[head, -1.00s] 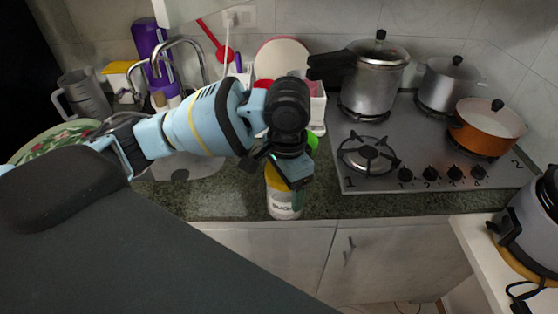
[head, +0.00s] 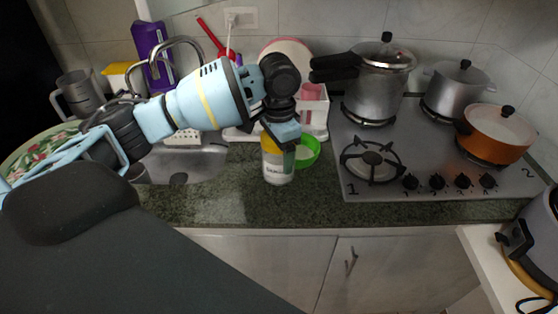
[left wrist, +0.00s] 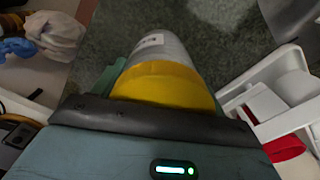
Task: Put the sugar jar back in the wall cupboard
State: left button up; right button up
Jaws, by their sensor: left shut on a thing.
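The sugar jar (head: 279,168) has a white-grey body with a label and a yellow top. In the head view my left gripper (head: 281,136) is shut on the jar's upper part and the jar is upright in front of the dish rack. Whether its base touches the counter I cannot tell. The left wrist view also shows the jar (left wrist: 165,80), its yellow part close against the gripper (left wrist: 160,112). The wall cupboard cannot be made out for certain; only a pale edge shows at the top of the head view. My right gripper is not in view.
A green bowl (head: 308,152) sits just right of the jar, by the white dish rack (head: 316,110). The stove (head: 425,165) with a pressure cooker (head: 376,85) and other pots stands to the right. The sink (head: 185,160) lies left. The front counter (head: 240,208) is clear.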

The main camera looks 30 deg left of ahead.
pick_arm(q)
jog(key=shift+w+a+f, duration=0.15)
jog(key=shift+w+f, duration=0.05)
jog(key=shift+w, duration=0.05)
jog(key=shift+f, duration=1.5)
jog(key=shift+f, duration=0.15)
jog(key=o, duration=1.9)
jog(key=shift+c, duration=0.2)
jog(key=shift+o, duration=0.5)
notch_tip(320, 180, up, 12)
jog(key=shift+r+p, duration=0.1)
jog(key=shift+p, duration=0.25)
